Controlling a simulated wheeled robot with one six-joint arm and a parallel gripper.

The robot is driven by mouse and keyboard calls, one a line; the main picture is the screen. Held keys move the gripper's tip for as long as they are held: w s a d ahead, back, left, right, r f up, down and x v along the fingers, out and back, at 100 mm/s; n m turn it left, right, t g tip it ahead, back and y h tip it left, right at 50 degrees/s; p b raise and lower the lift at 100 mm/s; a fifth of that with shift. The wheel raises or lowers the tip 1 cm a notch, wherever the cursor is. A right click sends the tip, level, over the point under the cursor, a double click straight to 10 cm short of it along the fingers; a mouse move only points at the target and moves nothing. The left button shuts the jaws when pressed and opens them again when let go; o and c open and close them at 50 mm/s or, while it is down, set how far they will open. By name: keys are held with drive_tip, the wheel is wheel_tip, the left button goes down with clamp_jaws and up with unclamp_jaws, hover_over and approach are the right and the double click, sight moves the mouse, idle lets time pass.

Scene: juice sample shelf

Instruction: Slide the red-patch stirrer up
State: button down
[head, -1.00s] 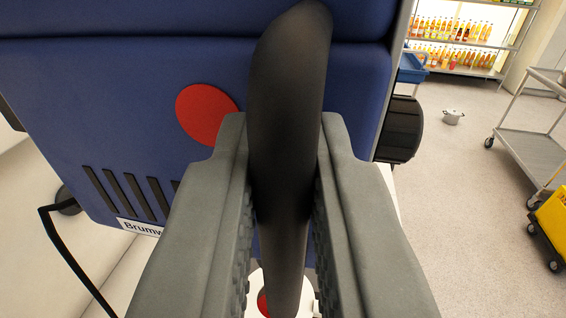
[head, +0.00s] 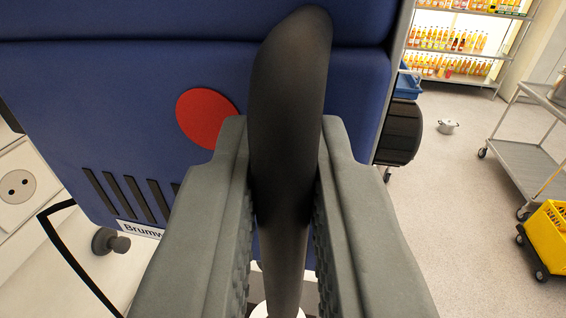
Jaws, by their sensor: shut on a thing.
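The stirrer (head: 290,90) has a dark, rounded black handle that stands between my fingers. Its narrower shaft runs down toward the bottom edge of the head view. My gripper (head: 285,145) is shut on the handle, with a grey finger on each side. Behind it is a blue machine (head: 150,70) with a round red patch (head: 206,118) to the left of the handle. A small piece of a white part (head: 262,311) shows at the bottom around the shaft. The lower end of the stirrer is hidden.
A black knob-like cylinder (head: 402,133) sticks out at the machine's right side.

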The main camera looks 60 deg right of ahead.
drive_tip(key=shift+r, duration=0.3)
drive_tip(key=c, duration=1.5)
unclamp_jaws()
drive_tip(key=shift+s+a+f, duration=0.1)
drive_tip(key=shift+s+a, duration=0.1)
drive_tip(key=shift+a, duration=0.3)
drive_tip(key=v, duration=1.6)
drive_tip(key=shift+s, duration=0.2)
drive_tip(key=shift+a, duration=0.1)
